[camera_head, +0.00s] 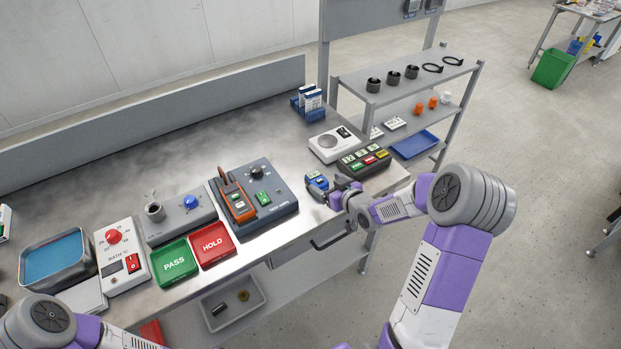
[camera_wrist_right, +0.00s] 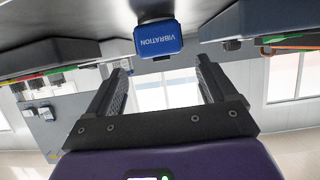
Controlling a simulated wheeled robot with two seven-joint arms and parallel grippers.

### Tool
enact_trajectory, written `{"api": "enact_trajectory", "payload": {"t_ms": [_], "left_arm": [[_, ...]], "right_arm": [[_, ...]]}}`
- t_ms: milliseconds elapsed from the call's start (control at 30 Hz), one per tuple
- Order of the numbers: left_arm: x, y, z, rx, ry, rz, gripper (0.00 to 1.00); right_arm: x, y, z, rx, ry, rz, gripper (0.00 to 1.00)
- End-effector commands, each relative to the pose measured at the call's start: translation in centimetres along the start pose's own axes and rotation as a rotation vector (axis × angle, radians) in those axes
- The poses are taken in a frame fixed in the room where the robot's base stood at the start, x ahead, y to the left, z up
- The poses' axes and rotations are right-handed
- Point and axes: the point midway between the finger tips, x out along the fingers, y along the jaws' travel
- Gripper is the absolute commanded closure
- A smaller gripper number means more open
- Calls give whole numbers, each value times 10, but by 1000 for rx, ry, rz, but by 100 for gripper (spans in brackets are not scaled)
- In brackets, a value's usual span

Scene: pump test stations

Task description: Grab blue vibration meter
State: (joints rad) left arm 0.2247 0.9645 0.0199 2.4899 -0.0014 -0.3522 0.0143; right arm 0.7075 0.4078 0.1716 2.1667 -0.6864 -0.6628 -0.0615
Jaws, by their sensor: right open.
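The blue vibration meter (camera_head: 317,180) is a small blue block near the right front part of the bench. In the right wrist view the meter (camera_wrist_right: 158,40) shows its "VIBRATION" label upside down. My right gripper (camera_head: 330,191) is beside the meter and partly overlaps it in the head view. In the right wrist view the right gripper (camera_wrist_right: 160,75) is open, with nothing between its fingers. The meter appears just beyond the fingertips, roughly centred between them but higher in the picture. My left arm shows at the bottom left; its gripper is out of the picture.
A dark tester (camera_head: 285,205) with an orange handheld unit (camera_head: 237,201) stands left of the meter. A dark button box (camera_head: 364,162) and a white device (camera_head: 335,144) stand behind it on the right. Green PASS (camera_head: 175,263) and red HOLD (camera_head: 212,244) trays lie left.

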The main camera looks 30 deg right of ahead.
Motion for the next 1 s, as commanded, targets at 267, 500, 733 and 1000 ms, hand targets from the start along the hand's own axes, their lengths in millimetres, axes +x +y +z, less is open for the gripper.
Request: {"api": "enact_trajectory", "payload": {"t_ms": [267, 500, 733, 1000], "left_arm": [[12, -5, 0, 0, -1, 0, 100], [18, -7, 0, 0, -1, 0, 100], [18, -7, 0, 0, -1, 0, 100], [18, -7, 0, 0, -1, 0, 100]], "right_arm": [[38, -3, 6, 2, -1, -2, 15], [64, -3, 5, 1, -1, 0, 15], [65, -3, 4, 1, -2, 0, 15], [65, -3, 4, 1, -2, 0, 53]]}}
